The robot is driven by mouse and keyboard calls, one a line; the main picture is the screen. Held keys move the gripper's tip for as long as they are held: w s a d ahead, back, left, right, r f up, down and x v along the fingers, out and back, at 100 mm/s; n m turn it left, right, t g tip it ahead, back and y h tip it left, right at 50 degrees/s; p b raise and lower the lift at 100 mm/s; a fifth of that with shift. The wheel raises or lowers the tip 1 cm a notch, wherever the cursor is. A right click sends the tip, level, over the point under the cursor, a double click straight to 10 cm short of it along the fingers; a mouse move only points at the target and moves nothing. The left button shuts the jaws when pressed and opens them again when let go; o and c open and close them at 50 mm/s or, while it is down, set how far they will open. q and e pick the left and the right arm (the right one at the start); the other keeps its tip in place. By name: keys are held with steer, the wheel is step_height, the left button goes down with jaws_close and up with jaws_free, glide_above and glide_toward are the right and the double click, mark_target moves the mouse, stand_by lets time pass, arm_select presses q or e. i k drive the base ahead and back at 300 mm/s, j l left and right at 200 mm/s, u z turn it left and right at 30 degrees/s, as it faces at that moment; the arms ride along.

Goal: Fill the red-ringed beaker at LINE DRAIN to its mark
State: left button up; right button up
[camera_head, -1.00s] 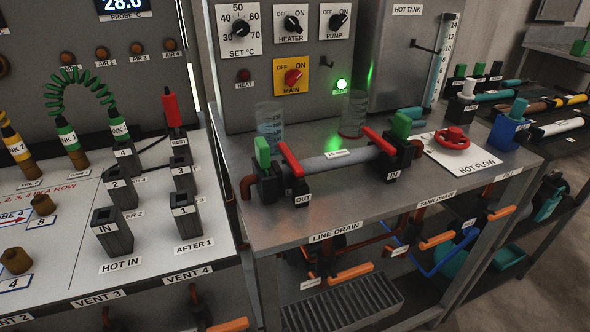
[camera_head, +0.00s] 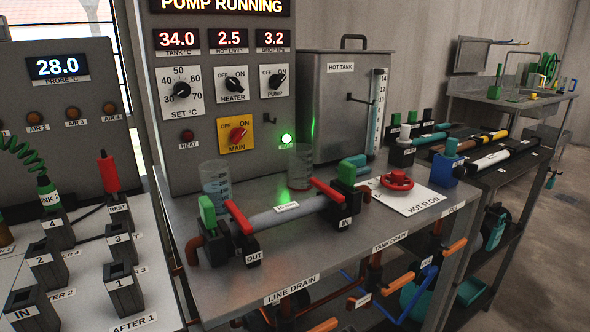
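The red-ringed beaker (camera_head: 299,172) stands on the steel bench behind the pipe, with a red band near its base. It is clear and looks empty, but the pipe's red lever partly covers it. A second clear beaker with graduations (camera_head: 215,185) stands to its left and has a bluish tint; I cannot tell its level. The LINE DRAIN label (camera_head: 291,290) is on the bench's front edge. Below it is an orange drain handle (camera_head: 323,326), cut by the picture's bottom edge. Neither of my grippers is in view.
A grey pipe (camera_head: 288,215) with red levers at OUT and IN runs along the bench front. A red hand wheel (camera_head: 397,180) sits on the HOT FLOW plate. The panel (camera_head: 225,90) reads PUMP RUNNING. Black sockets (camera_head: 123,290) fill the left table. Floor is free at the right.

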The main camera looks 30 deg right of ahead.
mark_target(300, 156)
steer(key=k+z, duration=0.25)
steer(key=z, duration=0.2)
steer(key=k+l+z, duration=0.1)
steer(key=z, duration=0.35)
steer(key=k+l+z, duration=0.25)
steer(key=z, duration=0.15)
steer(key=k, duration=0.05)
